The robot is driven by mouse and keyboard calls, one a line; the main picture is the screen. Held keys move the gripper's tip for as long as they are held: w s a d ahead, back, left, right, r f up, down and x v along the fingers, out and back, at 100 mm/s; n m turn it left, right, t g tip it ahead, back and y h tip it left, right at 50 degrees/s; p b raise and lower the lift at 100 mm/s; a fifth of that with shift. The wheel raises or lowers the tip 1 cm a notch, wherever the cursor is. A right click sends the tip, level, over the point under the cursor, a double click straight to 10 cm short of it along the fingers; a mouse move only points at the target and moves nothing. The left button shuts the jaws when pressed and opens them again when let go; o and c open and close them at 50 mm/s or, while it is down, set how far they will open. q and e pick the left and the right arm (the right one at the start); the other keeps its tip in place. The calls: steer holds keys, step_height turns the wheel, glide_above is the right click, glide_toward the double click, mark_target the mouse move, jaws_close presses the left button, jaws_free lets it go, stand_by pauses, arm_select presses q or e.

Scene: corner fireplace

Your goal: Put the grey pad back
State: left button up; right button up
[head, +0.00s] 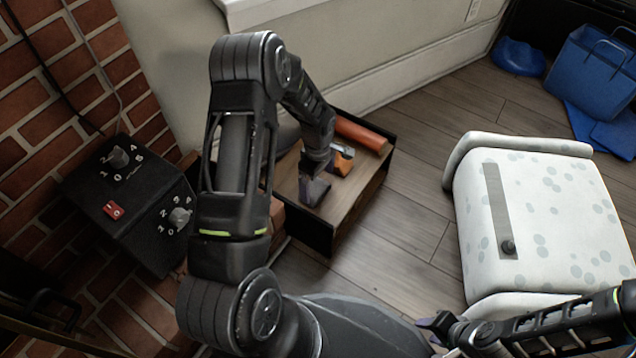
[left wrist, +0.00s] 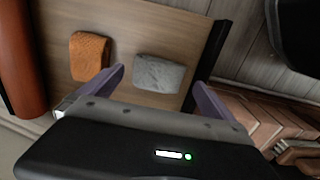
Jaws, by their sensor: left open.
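The grey pad (left wrist: 160,73) lies flat on the wooden surface of a low, dark-sided box (left wrist: 140,25). In the left wrist view it shows just beyond and between the two purple fingertips of my left gripper (left wrist: 157,84). That gripper is open, with nothing visibly held. In the head view my left gripper (head: 325,178) is over the box (head: 352,204), and I cannot make out the grey pad there. My right gripper (head: 443,328) is low at the bottom of the head view, over the floor. Only part of its purple fingers shows, and its opening is unclear.
An orange pad (left wrist: 89,55) lies beside the grey one. A red-brown cylinder (head: 361,134) lies at the box's far edge. A black control box with dials (head: 128,205) is left by the brick wall. A white spotted ottoman (head: 540,200) stands right; a blue bag (head: 590,72) sits behind.

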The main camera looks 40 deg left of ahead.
mark_target(318, 189)
arm_select(q)
step_height(318, 189, up, 8)
steer(key=p, duration=0.2)
steer(key=shift+r+p, duration=0.15)
steer(key=shift+p, duration=0.15)
stand_by(0.4)
steer(key=s+d+f+m+h, duration=0.1)
steer(key=s+d+f+m, duration=0.25)
steer(key=d, duration=0.35)
steer(key=s+d+f+m+h, duration=0.1)
steer(key=s+d+f+m, duration=0.25)
steer(key=d, duration=0.45)
steer(key=s+d+f+m+t+h, duration=0.1)
steer(key=s+d+m, duration=0.8)
steer(key=s+d, duration=0.2)
steer(key=shift+s+d+f+h, duration=0.35)
steer(key=shift+d+f+h, duration=0.05)
steer(key=shift+c, duration=0.4)
